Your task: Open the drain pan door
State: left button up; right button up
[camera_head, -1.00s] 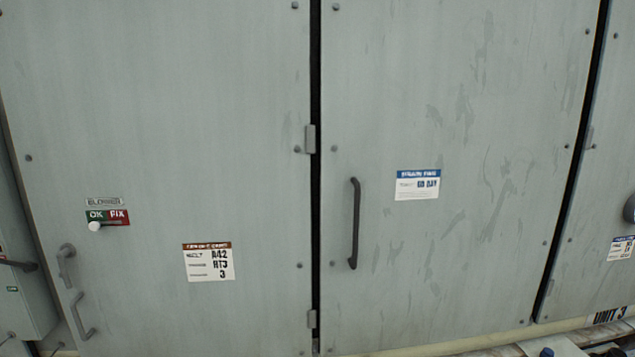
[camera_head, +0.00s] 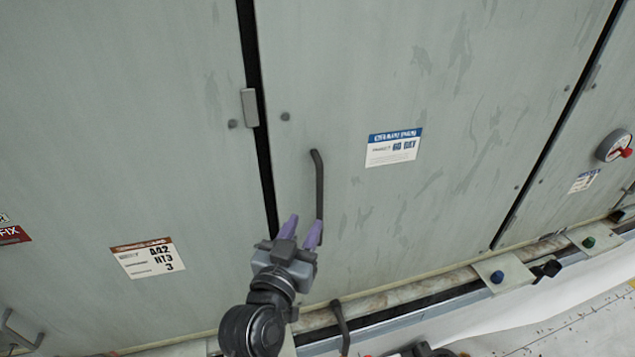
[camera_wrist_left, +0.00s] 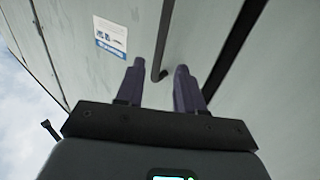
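A tall grey-green door panel (camera_head: 430,90) fills the middle of the head view. It has a dark vertical bar handle (camera_head: 318,180) near its left edge and a blue-and-white label (camera_head: 394,147) right of the handle. The label's heading is too blurred to read surely. My left gripper (camera_head: 301,231) is open at the handle's lower part, hiding its lower end. In the left wrist view, the handle (camera_wrist_left: 163,40) shows between the two purple fingertips (camera_wrist_left: 158,76); I cannot tell whether it is inside the grip. The label (camera_wrist_left: 110,37) also shows there. My right gripper is not in view.
A left panel (camera_head: 120,120) carries a brown-topped card (camera_head: 147,258) and a hinge (camera_head: 249,107) beside the dark gap. A gauge (camera_head: 612,146) is on the right panel. A ledge with blue (camera_head: 497,277) and green (camera_head: 588,242) knobs and a dark curved bar (camera_head: 341,325) lie below.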

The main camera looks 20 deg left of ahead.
aim_at(318, 196)
pick_arm(q)
jog(key=w, duration=1)
jog(key=shift+w+a+r, duration=0.15)
jog(key=shift+w+a, duration=0.15)
jog(key=shift+a, duration=0.1)
grip_shut()
